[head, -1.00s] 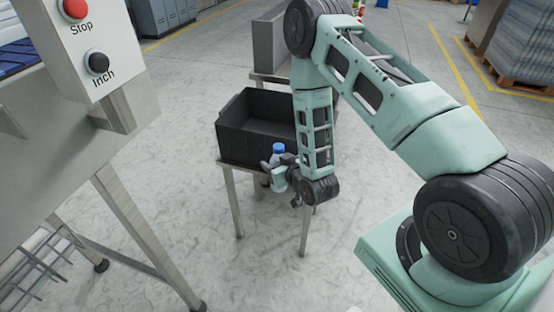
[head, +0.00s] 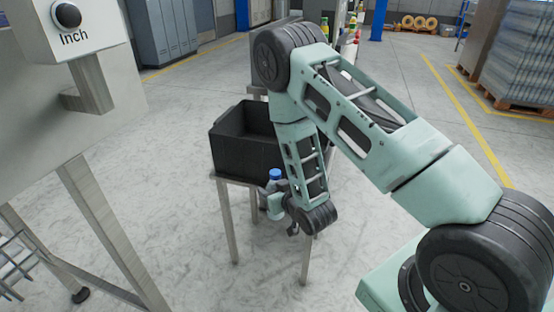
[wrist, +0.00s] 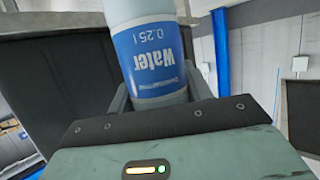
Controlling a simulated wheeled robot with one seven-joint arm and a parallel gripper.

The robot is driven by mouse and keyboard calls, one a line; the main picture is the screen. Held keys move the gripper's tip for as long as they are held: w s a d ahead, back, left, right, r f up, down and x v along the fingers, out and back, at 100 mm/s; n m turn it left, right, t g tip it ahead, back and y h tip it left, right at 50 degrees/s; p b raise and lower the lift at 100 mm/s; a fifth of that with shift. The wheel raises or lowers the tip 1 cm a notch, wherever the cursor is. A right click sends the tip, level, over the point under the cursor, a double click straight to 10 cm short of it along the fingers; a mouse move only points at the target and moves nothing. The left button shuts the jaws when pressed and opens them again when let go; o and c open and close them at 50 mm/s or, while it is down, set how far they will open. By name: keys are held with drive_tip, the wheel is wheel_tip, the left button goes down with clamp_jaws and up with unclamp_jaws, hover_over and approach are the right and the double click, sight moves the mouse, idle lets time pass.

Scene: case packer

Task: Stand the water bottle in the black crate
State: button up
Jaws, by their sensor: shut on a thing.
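The water bottle has a blue cap and shows in the head view (head: 275,176). In the wrist view the bottle (wrist: 158,62) has a blue label reading Water 0.25 l and sits between the two fingers. My gripper (head: 274,200) is shut on the bottle and holds it roughly upright. The black crate (head: 240,152) stands on a metal-legged stand, just behind the bottle in the head view. The bottle is outside the crate, in front of its near wall. My arm hides the crate's right part, and its floor is out of sight.
A grey machine panel with a black Inch button (head: 66,15) and steel legs stands at the left. Another grey box and several bottles show behind my arm. Lockers (head: 165,35) and stacked pallets are farther off. The floor between the panel and the stand is clear.

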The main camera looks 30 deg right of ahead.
sight(272, 179)
wheel_tip(272, 179, up, 4)
drive_tip(key=p, duration=0.3)
drive_tip(key=shift+r+p, duration=0.2)
drive_tip(key=shift+p, duration=0.1)
drive_tip(key=shift+a+f, duration=0.1)
drive_tip(key=shift+f, duration=0.2)
